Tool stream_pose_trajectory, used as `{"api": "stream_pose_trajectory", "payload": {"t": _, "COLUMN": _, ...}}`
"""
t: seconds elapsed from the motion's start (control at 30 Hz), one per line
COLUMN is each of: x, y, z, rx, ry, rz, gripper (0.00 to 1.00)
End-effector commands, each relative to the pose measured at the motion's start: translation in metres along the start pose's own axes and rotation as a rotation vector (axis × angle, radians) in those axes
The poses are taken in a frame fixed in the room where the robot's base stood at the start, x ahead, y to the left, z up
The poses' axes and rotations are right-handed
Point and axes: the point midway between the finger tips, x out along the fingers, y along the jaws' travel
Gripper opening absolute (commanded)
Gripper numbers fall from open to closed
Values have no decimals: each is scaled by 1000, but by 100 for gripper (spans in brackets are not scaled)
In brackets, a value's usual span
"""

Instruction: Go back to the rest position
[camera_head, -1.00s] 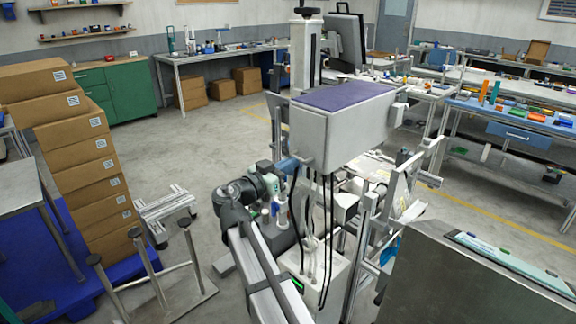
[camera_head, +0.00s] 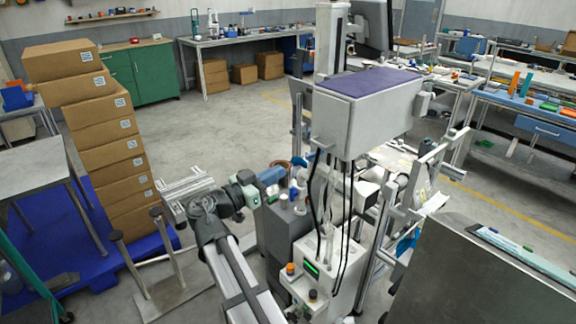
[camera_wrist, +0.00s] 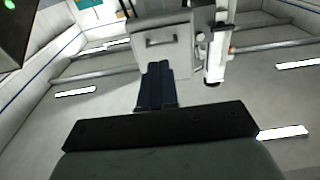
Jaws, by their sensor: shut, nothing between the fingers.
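My gripper (camera_wrist: 157,68) shows in the wrist view as two dark blue fingers pressed together, with nothing between them. In the head view my arm (camera_head: 238,283) rises from the bottom edge and bends right at a dark joint beside the tall grey machine (camera_head: 365,120) with a purple top. The fingertips cannot be made out there. A brownish ring (camera_head: 280,163) lies just behind the blue section; whether it is a film reel is unclear.
Stacked cardboard boxes (camera_head: 108,141) stand on a blue pallet (camera_head: 75,270) at left. A metal stand (camera_head: 170,287) with upright posts is left of my arm. A grey metal cabinet (camera_head: 475,270) is at lower right. Open floor (camera_head: 235,125) lies behind.

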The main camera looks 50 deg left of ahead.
Motion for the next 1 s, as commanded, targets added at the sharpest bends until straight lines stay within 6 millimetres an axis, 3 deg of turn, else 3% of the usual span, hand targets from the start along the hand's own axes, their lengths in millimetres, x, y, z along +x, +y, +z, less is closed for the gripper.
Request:
{"api": "stream_pose_trajectory", "payload": {"t": 0.2, "x": -15, "y": 0, "z": 2, "rx": 0, "ry": 0, "rz": 0, "gripper": 0}}
{"api": "stream_pose_trajectory", "payload": {"t": 0.57, "x": -17, "y": 0, "z": 2, "rx": -51, "ry": 1, "rz": 0, "gripper": 0}}
{"api": "stream_pose_trajectory", "payload": {"t": 0.77, "x": -17, "y": -2, "z": 2, "rx": -264, "ry": -2, "rz": -11, "gripper": 0}}
{"api": "stream_pose_trajectory", "payload": {"t": 1.0, "x": -20, "y": -9, "z": 34, "rx": -564, "ry": -142, "rz": -104, "gripper": 0}}
